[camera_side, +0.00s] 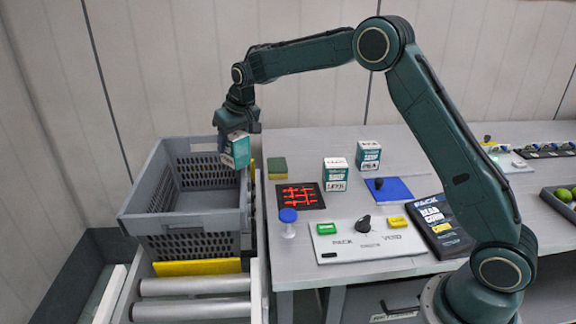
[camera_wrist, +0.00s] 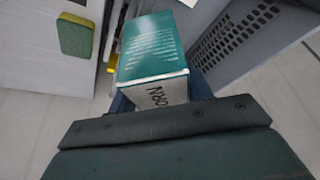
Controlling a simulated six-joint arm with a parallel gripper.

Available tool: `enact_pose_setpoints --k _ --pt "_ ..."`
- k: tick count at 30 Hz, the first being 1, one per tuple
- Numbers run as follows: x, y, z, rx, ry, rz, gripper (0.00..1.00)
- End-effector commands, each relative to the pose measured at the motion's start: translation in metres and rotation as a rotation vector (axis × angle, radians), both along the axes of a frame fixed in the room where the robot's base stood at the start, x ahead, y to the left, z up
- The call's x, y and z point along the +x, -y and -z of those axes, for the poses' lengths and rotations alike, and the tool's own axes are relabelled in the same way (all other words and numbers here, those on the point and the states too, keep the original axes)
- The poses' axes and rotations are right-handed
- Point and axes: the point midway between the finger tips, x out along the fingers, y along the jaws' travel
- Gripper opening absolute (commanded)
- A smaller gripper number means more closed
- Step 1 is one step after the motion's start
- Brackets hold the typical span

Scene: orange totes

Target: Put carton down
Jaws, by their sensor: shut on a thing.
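My gripper (camera_side: 238,122) is shut on a teal and white carton (camera_side: 237,150). In the side view it holds the carton tilted, in the air at the right part of the grey crate (camera_side: 160,225), near the crate's right wall. In the wrist view the carton (camera_wrist: 153,52) shows its teal side with white print and a white end with dark letters, partly "ORN". My fingers are mostly hidden behind the carton in the wrist view. The visible inside of the crate looks empty; part of its floor is hidden by its near wall.
The crate stands over a roller conveyor (camera_side: 195,286). On the table (camera_side: 300,155) to the right are two cartons (camera_side: 335,173) (camera_side: 368,156), a green sponge (camera_side: 277,167), a red-marked black pad (camera_side: 296,196), a blue-topped knob (camera_side: 288,217) and a button panel (camera_side: 365,243).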

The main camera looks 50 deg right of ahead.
Motion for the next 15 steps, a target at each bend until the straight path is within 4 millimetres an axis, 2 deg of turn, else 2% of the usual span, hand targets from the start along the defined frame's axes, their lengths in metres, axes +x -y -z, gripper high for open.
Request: enact_pose_setpoints --k 6,15 --pt "0.025 -0.02 0.005 0.001 0.002 0.136 0.19" --pt "0.048 -0.017 0.051 0.0 -0.002 0.321 0.19"
